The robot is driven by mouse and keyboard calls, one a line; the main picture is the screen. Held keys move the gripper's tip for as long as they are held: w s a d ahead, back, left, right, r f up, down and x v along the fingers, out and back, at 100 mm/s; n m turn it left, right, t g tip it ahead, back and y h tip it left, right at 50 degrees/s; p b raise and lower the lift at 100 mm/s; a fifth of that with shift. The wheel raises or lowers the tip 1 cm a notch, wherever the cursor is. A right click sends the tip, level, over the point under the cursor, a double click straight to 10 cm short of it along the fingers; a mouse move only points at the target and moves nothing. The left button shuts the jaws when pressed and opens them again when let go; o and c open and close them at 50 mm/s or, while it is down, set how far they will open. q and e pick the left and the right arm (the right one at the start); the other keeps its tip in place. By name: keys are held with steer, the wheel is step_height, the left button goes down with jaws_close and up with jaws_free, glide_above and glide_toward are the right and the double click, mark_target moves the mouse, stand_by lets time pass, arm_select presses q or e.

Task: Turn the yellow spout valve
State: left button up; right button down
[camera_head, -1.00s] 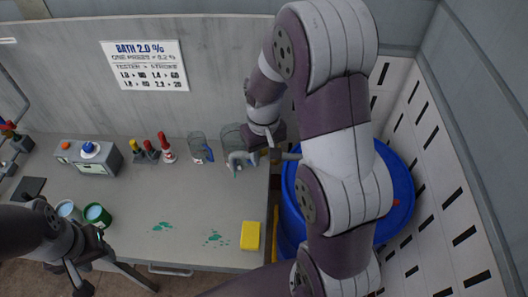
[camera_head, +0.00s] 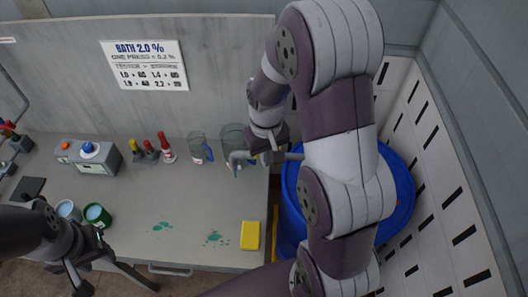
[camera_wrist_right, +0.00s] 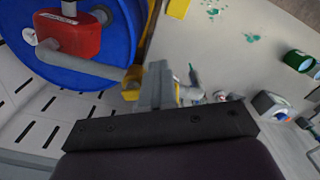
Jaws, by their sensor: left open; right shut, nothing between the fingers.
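The yellow valve (camera_wrist_right: 132,80) shows in the right wrist view on the grey spout pipe (camera_wrist_right: 95,67), which runs from a red pump head (camera_wrist_right: 68,35) on the blue drum. My right gripper (camera_wrist_right: 158,84) is shut with nothing in it, its fingertips right beside the valve; I cannot tell whether they touch. In the head view, my right gripper (camera_head: 268,157) is at the pipe and hides the valve. The spout's bent end (camera_head: 237,156) is over a clear beaker (camera_head: 233,135). My left gripper (camera_head: 90,268) is open at the table's front left, holding nothing.
The blue drum (camera_head: 402,195) stands right of the table (camera_head: 170,200). A yellow sponge (camera_head: 250,236) lies at the front right, near green splashes. A second beaker (camera_head: 199,147), several coloured bottles (camera_head: 167,150) and a grey tester (camera_head: 88,158) stand behind. A green cup (camera_head: 97,215) is near my left gripper.

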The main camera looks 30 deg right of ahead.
steer(key=shift+s, duration=0.3)
steer(key=shift+s+d, duration=0.1)
steer(key=shift+s, duration=0.6)
steer(key=shift+s, duration=0.75)
